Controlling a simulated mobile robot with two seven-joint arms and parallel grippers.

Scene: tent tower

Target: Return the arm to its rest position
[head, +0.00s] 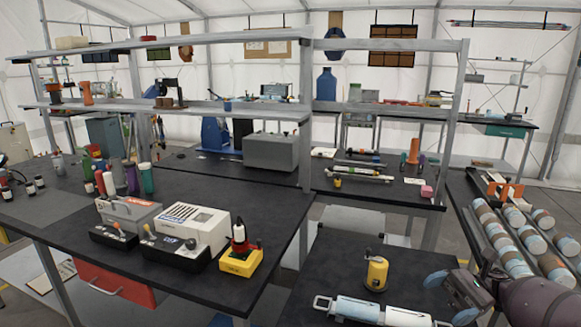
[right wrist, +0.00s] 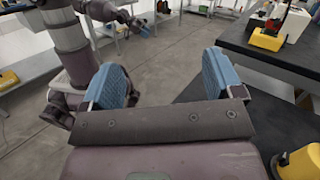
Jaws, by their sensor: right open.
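My right gripper (head: 451,298) is at the lower right of the head view, its blue-padded fingers spread and nothing seen between them. It is beside the near black table, close to a pale cylinder with end handles (head: 358,311). In the right wrist view my right gripper (right wrist: 162,78) shows two blue pads wide apart, with floor and a table edge beyond. Part of my left arm shows at the upper left there, with my left gripper (right wrist: 138,26) small and far; its opening is unclear. My left gripper does not show in the head view.
A yellow device (head: 376,273) stands on the near table (head: 325,255). To the right, a rack holds several striped cylinders (head: 497,247). A large black bench (head: 60,220) at left carries a yellow-based device (head: 240,262) and boxes. Grey floor (right wrist: 165,50) is open between the tables.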

